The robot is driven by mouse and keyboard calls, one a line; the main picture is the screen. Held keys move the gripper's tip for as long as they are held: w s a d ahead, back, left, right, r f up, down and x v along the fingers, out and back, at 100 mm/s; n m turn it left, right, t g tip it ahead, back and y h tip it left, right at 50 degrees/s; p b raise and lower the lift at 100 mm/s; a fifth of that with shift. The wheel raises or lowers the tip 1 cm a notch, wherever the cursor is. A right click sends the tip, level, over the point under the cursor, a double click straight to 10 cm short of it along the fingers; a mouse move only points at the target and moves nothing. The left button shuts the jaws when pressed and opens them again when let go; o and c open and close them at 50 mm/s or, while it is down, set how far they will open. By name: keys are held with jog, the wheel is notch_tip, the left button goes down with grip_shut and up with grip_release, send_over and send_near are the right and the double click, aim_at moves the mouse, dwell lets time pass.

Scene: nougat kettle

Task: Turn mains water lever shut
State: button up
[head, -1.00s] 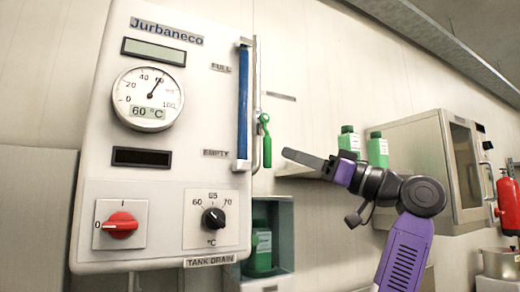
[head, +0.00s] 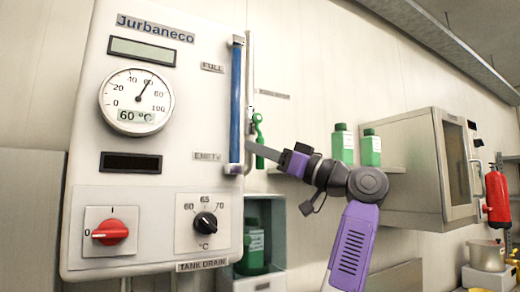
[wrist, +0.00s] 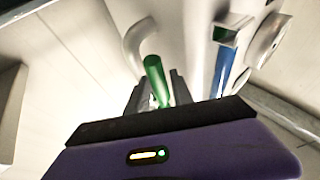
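The green lever (head: 259,132) sits on the pale vertical pipe just right of the blue level tube. Its handle hangs down, and my gripper (head: 252,154) partly covers it in the head view. In the wrist view, the green lever (wrist: 155,78) reaches in between the two dark fingers of my gripper (wrist: 158,94). The fingers stand apart on either side of it, with a gap showing. I cannot tell whether either finger touches it.
The white boiler panel (head: 190,80) with its blue level tube (head: 236,105) is close on the left. Green bottles (head: 343,145) stand on a shelf to the right, beside a steel cabinet (head: 410,150). An open green box (head: 278,228) is below.

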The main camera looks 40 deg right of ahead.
grip_shut()
dwell(1.3)
